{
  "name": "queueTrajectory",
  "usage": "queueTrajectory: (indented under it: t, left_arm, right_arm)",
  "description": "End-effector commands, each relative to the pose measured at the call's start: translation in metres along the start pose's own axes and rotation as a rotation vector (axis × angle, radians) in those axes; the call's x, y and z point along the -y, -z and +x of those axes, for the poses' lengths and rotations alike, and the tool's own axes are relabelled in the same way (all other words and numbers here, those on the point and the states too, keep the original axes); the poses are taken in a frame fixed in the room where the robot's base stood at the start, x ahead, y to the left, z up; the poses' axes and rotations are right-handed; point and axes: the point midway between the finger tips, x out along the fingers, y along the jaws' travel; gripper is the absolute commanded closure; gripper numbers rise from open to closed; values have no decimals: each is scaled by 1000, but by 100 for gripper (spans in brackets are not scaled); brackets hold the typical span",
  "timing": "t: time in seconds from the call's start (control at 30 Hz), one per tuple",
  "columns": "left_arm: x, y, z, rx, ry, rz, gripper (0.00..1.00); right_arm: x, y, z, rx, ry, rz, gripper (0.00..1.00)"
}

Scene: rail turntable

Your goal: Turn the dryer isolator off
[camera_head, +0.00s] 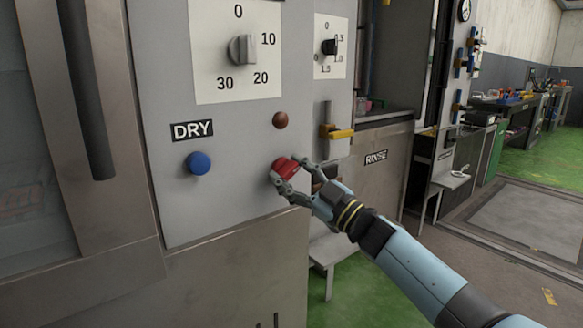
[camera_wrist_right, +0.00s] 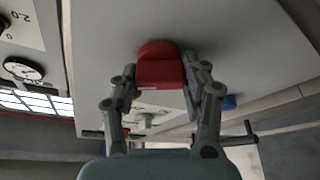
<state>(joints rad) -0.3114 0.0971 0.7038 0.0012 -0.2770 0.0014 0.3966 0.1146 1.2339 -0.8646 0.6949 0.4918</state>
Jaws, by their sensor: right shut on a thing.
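The dryer isolator is a red rotary handle (camera_head: 285,169) low on the right of the grey panel (camera_head: 225,212) marked DRY. My right gripper (camera_head: 290,177) is shut on the red handle, with one finger on each side of it. In the right wrist view the red handle (camera_wrist_right: 158,68) sits between the two fingers of my right gripper (camera_wrist_right: 160,85). Part of the handle's sides is hidden by the fingers. No markings for the handle's positions are readable. My left gripper is not in view.
A blue button (camera_head: 198,163) sits left of the handle, and a dark red lamp or button (camera_head: 280,120) above it. A timer dial (camera_head: 242,49) is higher up. A yellow lever valve (camera_head: 338,133) and the RINSE cabinet (camera_head: 368,175) stand to the right.

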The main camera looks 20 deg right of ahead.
Motion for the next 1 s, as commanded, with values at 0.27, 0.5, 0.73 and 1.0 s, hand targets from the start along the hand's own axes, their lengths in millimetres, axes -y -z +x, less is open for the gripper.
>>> queueTrajectory:
  t: [0.27,0.5,0.73,1.0]
  left_arm:
    - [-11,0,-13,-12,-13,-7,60]
    - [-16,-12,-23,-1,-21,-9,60]
    - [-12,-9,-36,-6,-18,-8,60]
    - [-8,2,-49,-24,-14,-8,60]
  right_arm:
    - [-2,2,1,0,102,-244,87]
    - [-2,2,0,1,190,-455,87]
    - [-3,2,1,1,271,-649,87]
    - [-2,2,0,0,346,-831,87]
